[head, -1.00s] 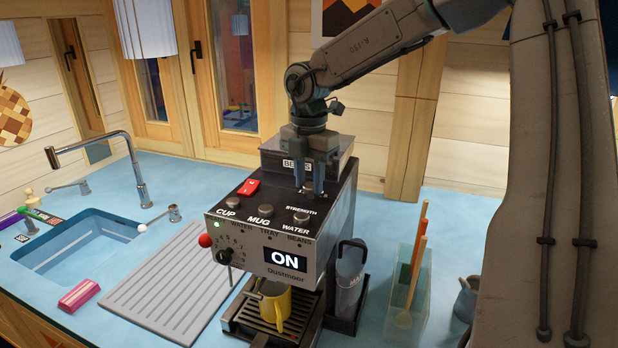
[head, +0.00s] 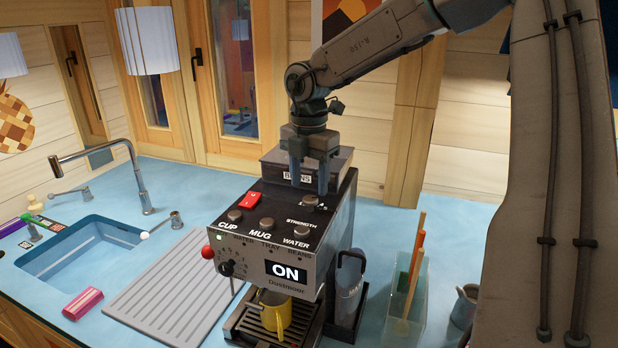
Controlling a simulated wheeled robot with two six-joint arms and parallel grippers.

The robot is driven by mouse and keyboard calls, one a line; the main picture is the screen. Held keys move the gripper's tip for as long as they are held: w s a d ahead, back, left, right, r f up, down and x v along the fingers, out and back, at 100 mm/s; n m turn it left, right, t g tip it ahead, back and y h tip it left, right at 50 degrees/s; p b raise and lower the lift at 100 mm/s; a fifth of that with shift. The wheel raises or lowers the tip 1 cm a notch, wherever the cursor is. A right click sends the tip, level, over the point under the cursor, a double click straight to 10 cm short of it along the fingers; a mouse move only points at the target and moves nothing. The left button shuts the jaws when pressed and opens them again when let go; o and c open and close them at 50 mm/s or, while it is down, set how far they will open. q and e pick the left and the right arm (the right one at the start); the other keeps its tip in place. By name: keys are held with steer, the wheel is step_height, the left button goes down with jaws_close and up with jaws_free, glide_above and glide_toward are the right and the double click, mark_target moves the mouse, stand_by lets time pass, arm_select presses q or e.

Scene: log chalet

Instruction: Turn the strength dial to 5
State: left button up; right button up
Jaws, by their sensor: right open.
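The coffee machine (head: 265,258) stands on the blue counter with its display (head: 286,272) reading ON. A small grey knob (head: 312,201) sits on its top, behind the word STRENGTH; its pointer and scale are too small to read. My right gripper (head: 309,187) points down over this knob. Its two fingers are apart, and the knob shows just below and between them; I cannot tell whether they touch it. Another dial (head: 228,268), black with numbers around it, is on the machine's front left. My left gripper is not in view.
A red switch (head: 250,200) and several round buttons are on the machine's top. A yellow mug (head: 278,312) stands under it. A clear holder with wooden tools (head: 405,300) is to the right. The ribbed drainboard (head: 175,280) and sink (head: 80,250) lie left.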

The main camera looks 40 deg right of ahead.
mark_target(309, 199)
step_height(309, 199, up, 8)
steer(key=p, duration=0.6)
steer(key=shift+p, duration=0.3)
steer(key=shift+f, duration=0.2)
